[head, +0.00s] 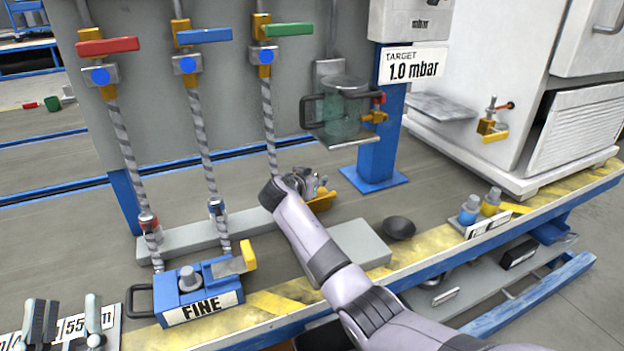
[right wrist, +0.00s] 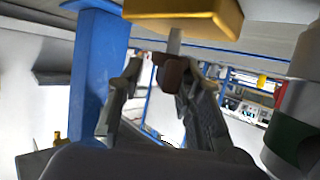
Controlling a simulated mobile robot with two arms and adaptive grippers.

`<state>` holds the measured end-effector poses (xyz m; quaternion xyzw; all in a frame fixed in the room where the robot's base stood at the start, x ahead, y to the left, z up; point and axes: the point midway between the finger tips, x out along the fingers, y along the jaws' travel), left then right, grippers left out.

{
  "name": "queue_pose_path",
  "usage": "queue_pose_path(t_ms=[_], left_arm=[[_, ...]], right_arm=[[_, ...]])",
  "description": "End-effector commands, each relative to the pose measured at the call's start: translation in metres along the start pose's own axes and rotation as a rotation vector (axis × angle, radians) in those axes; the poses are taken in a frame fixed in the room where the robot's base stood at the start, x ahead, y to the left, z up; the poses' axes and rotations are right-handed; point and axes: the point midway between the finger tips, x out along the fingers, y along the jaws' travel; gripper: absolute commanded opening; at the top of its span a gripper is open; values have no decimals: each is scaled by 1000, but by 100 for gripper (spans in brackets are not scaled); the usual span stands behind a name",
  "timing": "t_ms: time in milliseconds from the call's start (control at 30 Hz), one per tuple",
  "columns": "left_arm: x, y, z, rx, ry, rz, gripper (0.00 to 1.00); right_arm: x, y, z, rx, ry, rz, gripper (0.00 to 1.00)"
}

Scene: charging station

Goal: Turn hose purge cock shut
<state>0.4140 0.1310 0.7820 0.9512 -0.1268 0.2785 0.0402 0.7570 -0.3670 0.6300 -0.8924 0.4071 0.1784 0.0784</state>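A brass-yellow fitting (head: 320,201) sits on the bench near the foot of the green-handled hose, partly hidden by my right arm. In the right wrist view its yellow body (right wrist: 190,16) fills the top, with a short grey stem and a dark brown knob or lever (right wrist: 172,72), which looks like the purge cock. My right gripper (right wrist: 150,82) is open around the brown part. The part is close to the right finger, contact unclear, with a gap to the left finger. In the head view this gripper (head: 300,184) is mostly hidden.
Three hoses hang from red (head: 108,46), blue (head: 205,35) and green (head: 288,29) valve handles. A blue FINE block (head: 198,292) stands at front left. A blue post (head: 378,145) rises right of the fitting. A black bowl (head: 399,228) lies near a grey slab (head: 362,243).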

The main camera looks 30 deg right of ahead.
Motion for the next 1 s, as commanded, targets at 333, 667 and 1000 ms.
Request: queue_pose_path(t_ms=[333, 667, 1000], left_arm=[[0, 0, 0, 0, -1, 0, 40], [0, 0, 0, 0, -1, 0, 40], [0, 0, 0, 0, 1, 0, 40]], right_arm=[[1, 1, 0, 1, -1, 2, 32], [-1, -2, 0, 2, 0, -4, 32], [-20, -3, 0, 4, 1, -8, 32]])
